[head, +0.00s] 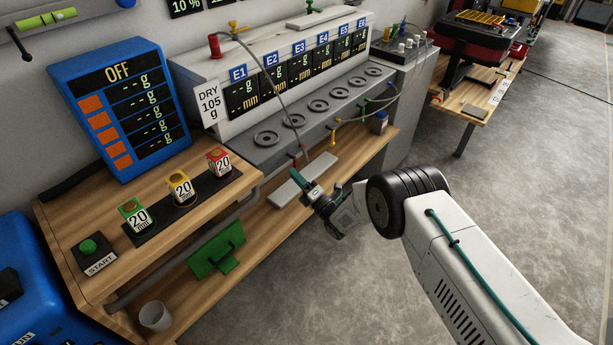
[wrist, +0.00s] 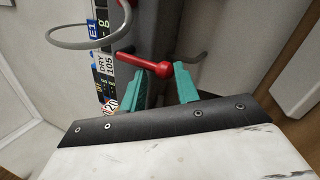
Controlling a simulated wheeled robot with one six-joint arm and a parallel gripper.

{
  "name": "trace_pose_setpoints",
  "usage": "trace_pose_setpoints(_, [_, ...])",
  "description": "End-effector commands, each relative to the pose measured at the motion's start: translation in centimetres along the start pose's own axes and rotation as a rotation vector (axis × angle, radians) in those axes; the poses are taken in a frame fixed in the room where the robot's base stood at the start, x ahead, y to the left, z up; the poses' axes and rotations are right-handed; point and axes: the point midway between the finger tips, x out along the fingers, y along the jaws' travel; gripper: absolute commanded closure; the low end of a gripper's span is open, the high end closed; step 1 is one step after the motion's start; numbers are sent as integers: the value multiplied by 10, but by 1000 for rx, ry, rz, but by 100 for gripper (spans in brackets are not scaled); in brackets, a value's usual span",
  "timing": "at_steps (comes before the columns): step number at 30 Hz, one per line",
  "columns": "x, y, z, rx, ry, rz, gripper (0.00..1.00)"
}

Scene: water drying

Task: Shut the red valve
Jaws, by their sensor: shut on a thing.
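The red valve shows in the wrist view as a red lever (wrist: 143,63) with a rounded end, slanting across the tips of my gripper (wrist: 163,76). The two teal fingers stand on either side of the rounded end and are shut on it. In the head view the red valve (head: 294,157) is a small red piece at the front lower edge of the grey test bench, and my gripper (head: 308,188) is just in front of it and below it. The exact finger contact is too small to tell there.
A yellow valve (head: 332,138) sits to the right on the same bench front. A grey pipe (head: 226,205) runs along the wooden table's (head: 75,235) edge. Cubes marked 20 mm stand on a dark strip (head: 200,201). The floor (head: 500,190) at right is open.

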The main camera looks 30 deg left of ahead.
Motion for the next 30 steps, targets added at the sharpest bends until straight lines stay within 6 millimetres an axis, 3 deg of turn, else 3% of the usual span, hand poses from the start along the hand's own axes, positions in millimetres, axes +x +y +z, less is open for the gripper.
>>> trace_pose_setpoints(1, [0,1,10,-28,-7,11,100])
trace_pose_setpoints(12, [4,0,15,-142,34,35,100])
trace_pose_setpoints(26, [7,2,16,-156,38,44,100])
trace_pose_setpoints(27, [7,3,16,-156,38,44,66])
trace_pose_setpoints(30, [7,2,16,-155,38,43,45])
